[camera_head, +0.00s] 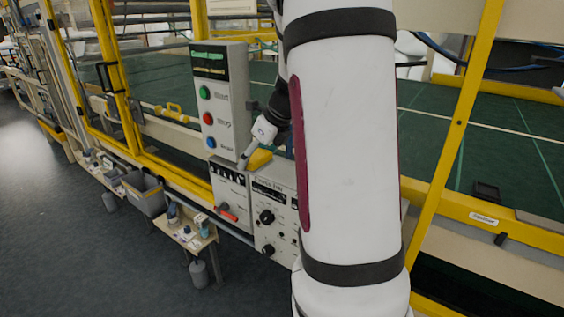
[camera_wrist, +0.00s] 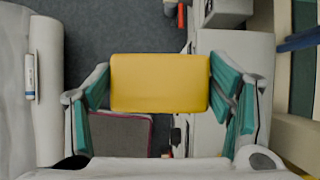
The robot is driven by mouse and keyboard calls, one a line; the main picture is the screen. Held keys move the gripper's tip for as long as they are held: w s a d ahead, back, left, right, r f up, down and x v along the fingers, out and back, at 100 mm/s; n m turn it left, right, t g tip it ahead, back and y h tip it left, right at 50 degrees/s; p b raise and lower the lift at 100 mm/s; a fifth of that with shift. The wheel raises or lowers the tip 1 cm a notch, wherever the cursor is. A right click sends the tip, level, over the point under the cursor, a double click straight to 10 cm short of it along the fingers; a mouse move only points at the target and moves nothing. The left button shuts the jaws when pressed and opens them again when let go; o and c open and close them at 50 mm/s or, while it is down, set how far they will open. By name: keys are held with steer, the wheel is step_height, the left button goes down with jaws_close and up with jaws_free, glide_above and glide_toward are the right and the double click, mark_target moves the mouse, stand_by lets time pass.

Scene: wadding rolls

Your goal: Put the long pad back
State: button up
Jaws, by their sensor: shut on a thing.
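A yellow pad (camera_wrist: 160,83), a rounded block, lies across the space between my teal-lined fingers in the wrist view. My gripper (camera_wrist: 160,95) is shut on it, with a finger at each end.
A control box (camera_head: 220,100) with green, red and blue buttons stands by the pad. A panel with knobs (camera_head: 272,215) is below it. Yellow frame posts (camera_head: 455,150) border a green surface (camera_head: 520,150). A dark pad with a red edge (camera_wrist: 120,135) shows below the yellow one.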

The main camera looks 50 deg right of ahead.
steer(key=p, duration=0.1)
glide_above(277, 168)
steer(key=s, duration=0.2)
step_height(277, 168, down, 3)
steer(key=shift+a+r+p, duration=0.15)
steer(key=shift+p, duration=0.2)
step_height(277, 168, down, 4)
steer(key=shift+s+p, duration=0.1)
steer(key=shift+p, duration=0.35)
steer(key=shift+d+f, duration=0.2)
steer(key=shift+f, duration=0.15)
steer(key=o, duration=1)
steer(key=shift+r, duration=0.15)
